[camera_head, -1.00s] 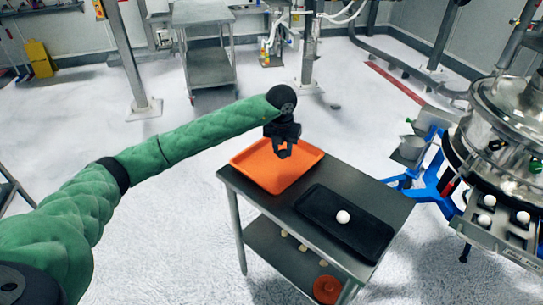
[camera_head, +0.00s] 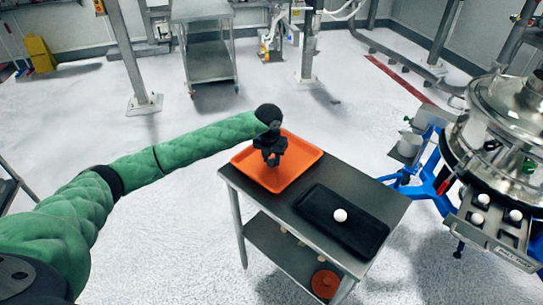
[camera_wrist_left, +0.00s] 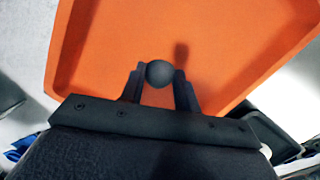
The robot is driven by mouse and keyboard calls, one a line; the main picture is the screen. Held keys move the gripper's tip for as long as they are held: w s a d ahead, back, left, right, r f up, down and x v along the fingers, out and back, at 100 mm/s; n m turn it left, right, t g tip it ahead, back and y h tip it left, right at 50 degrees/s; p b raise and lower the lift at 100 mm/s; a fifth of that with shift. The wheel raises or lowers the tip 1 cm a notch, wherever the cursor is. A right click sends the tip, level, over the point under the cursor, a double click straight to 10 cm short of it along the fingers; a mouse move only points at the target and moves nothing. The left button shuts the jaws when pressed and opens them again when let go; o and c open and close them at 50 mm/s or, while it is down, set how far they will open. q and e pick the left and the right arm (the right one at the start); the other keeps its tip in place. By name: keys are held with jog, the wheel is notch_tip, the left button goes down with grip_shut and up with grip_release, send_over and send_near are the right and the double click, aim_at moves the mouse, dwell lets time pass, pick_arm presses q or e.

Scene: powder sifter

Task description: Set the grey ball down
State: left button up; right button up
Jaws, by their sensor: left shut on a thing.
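The grey ball (camera_wrist_left: 159,73) is between the two fingers of my left gripper (camera_wrist_left: 159,84) in the left wrist view. The gripper is shut on it. In the head view my left gripper (camera_head: 272,158) is over the orange tray (camera_head: 299,170), and the ball is hard to make out there. The orange tray fills most of the left wrist view (camera_wrist_left: 240,45) behind the ball. A dark shadow falls on the tray beside the ball. I cannot tell how high the ball is above the tray floor. My right gripper is not in view.
A black tray (camera_head: 365,238) with a white ball (camera_head: 340,215) lies on the same metal table (camera_head: 390,204), right of the orange tray. A steel sifter machine (camera_head: 505,140) with more white balls on its ledge stands at the right. A steel cart (camera_head: 205,50) stands at the back.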

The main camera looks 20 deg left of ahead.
aim_at(270, 163)
pick_arm(q)
jog(key=shift+f, duration=0.15)
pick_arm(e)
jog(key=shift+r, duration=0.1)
pick_arm(q)
jog(key=o, duration=0.9)
jog(key=shift+o, duration=0.2)
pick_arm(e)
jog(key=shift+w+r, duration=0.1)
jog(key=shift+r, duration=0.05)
pick_arm(q)
notch_tip(270, 163, up, 12)
jog(key=s+b, duration=0.1)
jog(key=b, duration=0.3)
jog(key=shift+s+b, duration=0.2)
jog(key=shift+b, duration=0.2)
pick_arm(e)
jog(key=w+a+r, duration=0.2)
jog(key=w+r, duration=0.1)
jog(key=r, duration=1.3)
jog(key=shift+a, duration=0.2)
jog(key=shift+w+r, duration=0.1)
